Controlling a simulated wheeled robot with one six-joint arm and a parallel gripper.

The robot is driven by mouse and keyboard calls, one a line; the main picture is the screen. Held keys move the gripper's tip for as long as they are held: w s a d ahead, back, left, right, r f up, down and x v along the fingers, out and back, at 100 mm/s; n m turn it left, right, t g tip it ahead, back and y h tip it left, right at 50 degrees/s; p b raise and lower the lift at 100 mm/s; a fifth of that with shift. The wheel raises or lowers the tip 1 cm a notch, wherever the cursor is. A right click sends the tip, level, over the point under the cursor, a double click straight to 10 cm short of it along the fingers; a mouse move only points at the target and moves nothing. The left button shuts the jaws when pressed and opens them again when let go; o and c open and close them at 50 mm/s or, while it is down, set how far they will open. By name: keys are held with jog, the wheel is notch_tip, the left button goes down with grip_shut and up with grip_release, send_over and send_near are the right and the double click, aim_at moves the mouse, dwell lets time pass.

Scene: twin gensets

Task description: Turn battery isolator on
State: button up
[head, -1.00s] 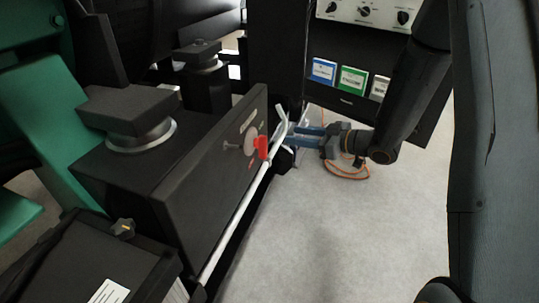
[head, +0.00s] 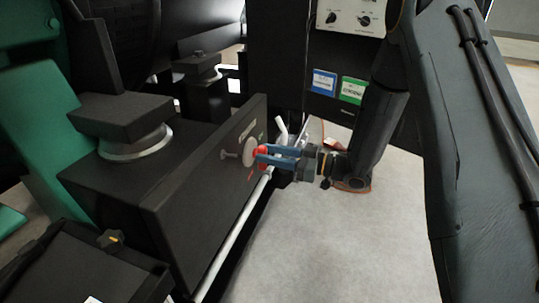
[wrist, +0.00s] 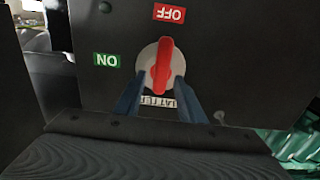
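The battery isolator has a red handle (wrist: 162,66) on a pale round base (wrist: 146,58), on a black panel (wrist: 240,60). In the wrist view the handle stands vertical, in line with the red OFF label (wrist: 169,13). The green ON label (wrist: 106,60) is to its left; the lettering appears upside down. My gripper (wrist: 160,84) is open, with its blue fingertips on either side of the handle's lower end. I cannot tell whether they touch it. In the head view the red handle (head: 262,151) is partly hidden by my gripper (head: 268,155).
A white pipe (head: 236,230) runs along the panel's lower edge. A black battery-like box (head: 80,265) is at lower left. A control panel (head: 350,17) with knobs is at the back, above blue and green labels. Pale floor (head: 330,240) is open at right.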

jog(key=shift+a, duration=0.1)
grip_shut()
jog(key=shift+n, duration=0.4)
jog(key=shift+s+a+f+n, duration=0.1)
jog(key=shift+s+f+n, duration=0.05)
jog(key=shift+n, duration=2.7)
jog(key=shift+s+d+f+n, duration=0.1)
jog(key=shift+f+n, duration=0.05)
jog(key=shift+n, duration=2.65)
jog(key=shift+s+a+f+n, duration=0.1)
jog(key=shift+s+f+n, duration=0.05)
jog(key=shift+n, duration=2.7)
